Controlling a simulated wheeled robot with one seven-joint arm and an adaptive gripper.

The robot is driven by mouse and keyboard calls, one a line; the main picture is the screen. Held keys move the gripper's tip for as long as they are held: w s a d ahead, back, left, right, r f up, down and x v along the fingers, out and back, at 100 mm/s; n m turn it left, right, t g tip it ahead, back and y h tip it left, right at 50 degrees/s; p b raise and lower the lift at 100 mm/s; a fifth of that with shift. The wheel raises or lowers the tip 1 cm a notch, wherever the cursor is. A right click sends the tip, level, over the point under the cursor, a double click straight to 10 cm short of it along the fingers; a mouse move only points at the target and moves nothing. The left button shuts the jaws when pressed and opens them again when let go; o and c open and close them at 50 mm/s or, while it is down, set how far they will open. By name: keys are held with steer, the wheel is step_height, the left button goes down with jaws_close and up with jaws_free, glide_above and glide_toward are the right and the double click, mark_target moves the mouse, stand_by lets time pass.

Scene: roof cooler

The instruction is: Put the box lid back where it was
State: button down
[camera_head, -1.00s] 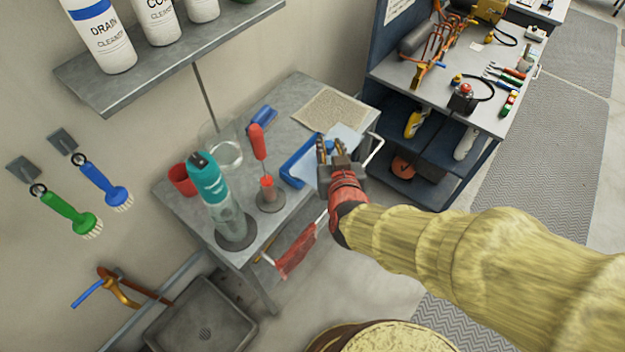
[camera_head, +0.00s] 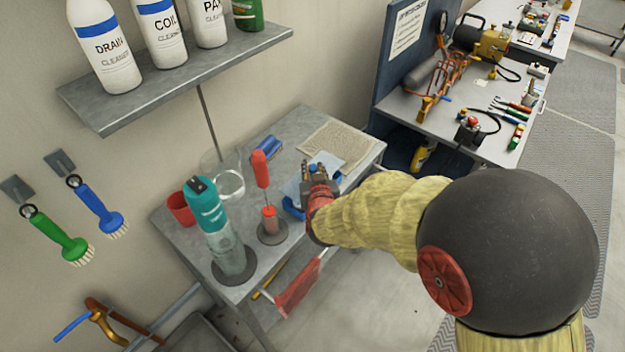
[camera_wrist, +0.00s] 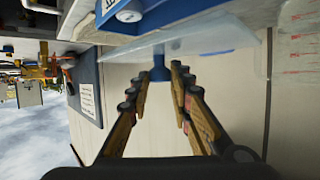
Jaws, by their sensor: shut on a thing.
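The box lid is a pale, see-through blue sheet (camera_head: 329,160) with a small blue knob. In the wrist view the lid (camera_wrist: 205,42) spans the top, and its blue knob (camera_wrist: 160,73) sits between my fingertips. My gripper (camera_head: 319,170) is over the right part of the small grey table, shut on the lid's knob; its fingers also show in the wrist view (camera_wrist: 164,78). A blue box (camera_head: 292,208) is on the table just left of my gripper, largely hidden by it. I cannot tell the gap between lid and box.
A teal bottle (camera_head: 207,208), a red-handled tool on a stand (camera_head: 261,170), a red cup (camera_head: 181,209) and a glass dish (camera_head: 229,183) stand left. A beige mat (camera_head: 340,142) lies behind. A shelf with bottles (camera_head: 180,75) overhangs the left; a workbench (camera_head: 460,125) stands right.

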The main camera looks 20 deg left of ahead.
steer(key=shift+w+a+f, duration=0.2)
steer(key=shift+w+f, duration=0.1)
steer(key=shift+f, duration=0.15)
steer(key=shift+f+b, duration=0.6)
steer(key=shift+f, duration=0.8)
steer(key=shift+f, duration=0.2)
steer(key=c, duration=1.6)
jaws_free()
steer(key=shift+r, duration=0.1)
